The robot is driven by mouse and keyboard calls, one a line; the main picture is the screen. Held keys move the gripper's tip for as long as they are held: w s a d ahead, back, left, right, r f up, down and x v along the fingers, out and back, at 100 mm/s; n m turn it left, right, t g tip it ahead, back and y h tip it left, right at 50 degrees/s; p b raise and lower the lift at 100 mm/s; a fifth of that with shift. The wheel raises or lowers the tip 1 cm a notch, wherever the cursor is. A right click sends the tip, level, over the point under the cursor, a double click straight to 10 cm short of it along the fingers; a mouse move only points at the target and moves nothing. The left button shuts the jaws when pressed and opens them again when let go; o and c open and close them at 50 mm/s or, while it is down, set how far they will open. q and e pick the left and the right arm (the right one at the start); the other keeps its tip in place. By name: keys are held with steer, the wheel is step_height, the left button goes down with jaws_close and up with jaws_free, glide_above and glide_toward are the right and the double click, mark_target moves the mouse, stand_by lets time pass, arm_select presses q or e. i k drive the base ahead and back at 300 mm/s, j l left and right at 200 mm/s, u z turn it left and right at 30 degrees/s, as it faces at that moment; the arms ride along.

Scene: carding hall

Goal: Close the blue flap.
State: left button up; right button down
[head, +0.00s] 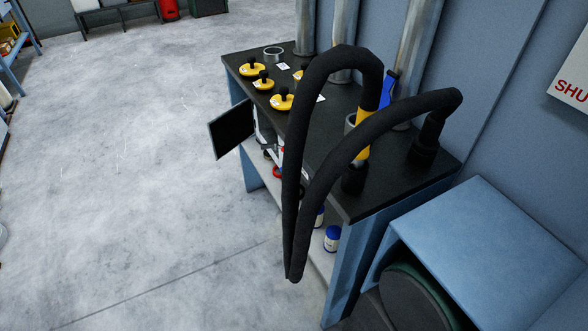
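A bright blue piece (387,90), which looks like the blue flap, stands raised and tilted at the back of the black-topped bench (322,150), in front of a grey pipe (416,62). Its lower part is hidden behind a black hose and a yellow piece (362,122), so I cannot see its hinge or what it covers. Neither of my grippers is in the head view.
Two black hoses (318,70) (385,122) loop over the bench and hang past its front edge. Several yellow discs with black knobs (283,103) lie on top. A dark panel (232,128) juts from the front. A blue housing (487,245) stands right. Floor at left is clear.

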mark_target(391, 77)
steer(key=z, duration=0.5)
steer(key=j+z, duration=0.15)
steer(key=j, duration=0.2)
steer(key=i+j+z, duration=0.25)
steer(key=j, duration=0.25)
steer(key=i, duration=0.05)
